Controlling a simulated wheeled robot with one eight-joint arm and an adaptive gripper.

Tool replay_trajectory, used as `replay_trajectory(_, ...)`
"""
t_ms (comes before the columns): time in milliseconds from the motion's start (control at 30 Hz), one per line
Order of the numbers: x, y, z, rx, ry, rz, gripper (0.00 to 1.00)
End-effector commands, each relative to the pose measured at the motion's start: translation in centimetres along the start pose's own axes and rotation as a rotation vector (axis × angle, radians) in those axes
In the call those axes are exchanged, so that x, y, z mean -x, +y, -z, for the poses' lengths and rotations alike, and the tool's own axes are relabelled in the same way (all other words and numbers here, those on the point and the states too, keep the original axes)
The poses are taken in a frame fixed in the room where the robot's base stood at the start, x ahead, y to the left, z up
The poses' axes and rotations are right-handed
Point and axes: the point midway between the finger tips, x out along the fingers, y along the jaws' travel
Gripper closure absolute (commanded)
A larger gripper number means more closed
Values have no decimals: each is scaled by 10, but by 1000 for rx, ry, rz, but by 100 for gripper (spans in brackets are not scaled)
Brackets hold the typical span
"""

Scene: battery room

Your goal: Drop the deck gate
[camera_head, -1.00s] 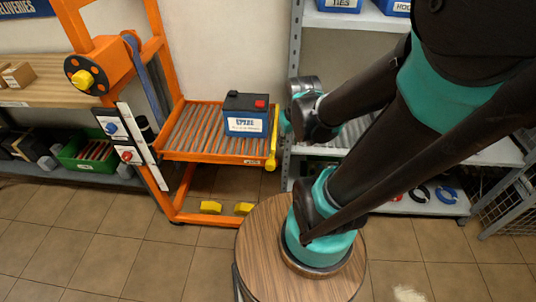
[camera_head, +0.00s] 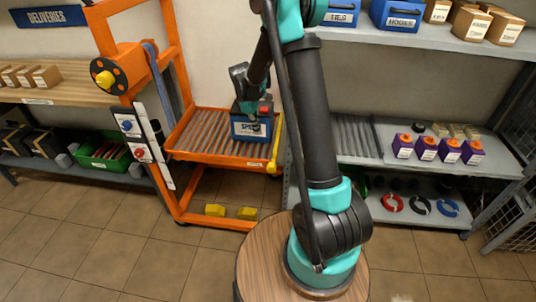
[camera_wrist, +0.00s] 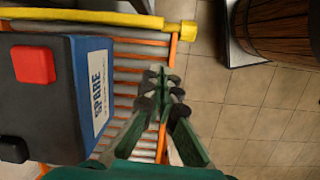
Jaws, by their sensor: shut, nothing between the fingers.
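The deck gate shows as a yellow bar (camera_head: 276,146) along the right edge of the orange lift's roller deck (camera_head: 200,150). In the wrist view, the yellow bar (camera_wrist: 95,17) runs across the top and ends in a round yellow cap (camera_wrist: 187,33). A battery (camera_head: 243,130) labelled SPARE, with a red terminal, sits on the deck close to the gate; it fills the left of the wrist view (camera_wrist: 88,85). My gripper (camera_wrist: 160,80) is shut and empty, above the deck's edge beside the battery and apart from the yellow bar. In the head view its fingertips are hard to make out.
The lift's upright carries a control panel with a blue knob and a red knob (camera_head: 137,150), and a winch with a yellow hub (camera_head: 104,80). A round wooden-topped stand (camera_head: 262,260) is in front. Shelves with purple-and-orange packs (camera_head: 450,150) stand at the right. The tiled floor at left is clear.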

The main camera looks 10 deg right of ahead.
Motion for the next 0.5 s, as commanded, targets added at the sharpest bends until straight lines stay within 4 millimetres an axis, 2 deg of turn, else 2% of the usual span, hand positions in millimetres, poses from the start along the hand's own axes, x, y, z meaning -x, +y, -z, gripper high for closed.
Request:
replay_trajectory(33,-6,5,10,32,-11,5,100)
replay_trajectory(200,-17,11,24,100,-35,19,100)
replay_trajectory(367,-27,12,26,111,-40,22,100)
replay_trajectory(500,-46,12,25,110,-40,22,100)
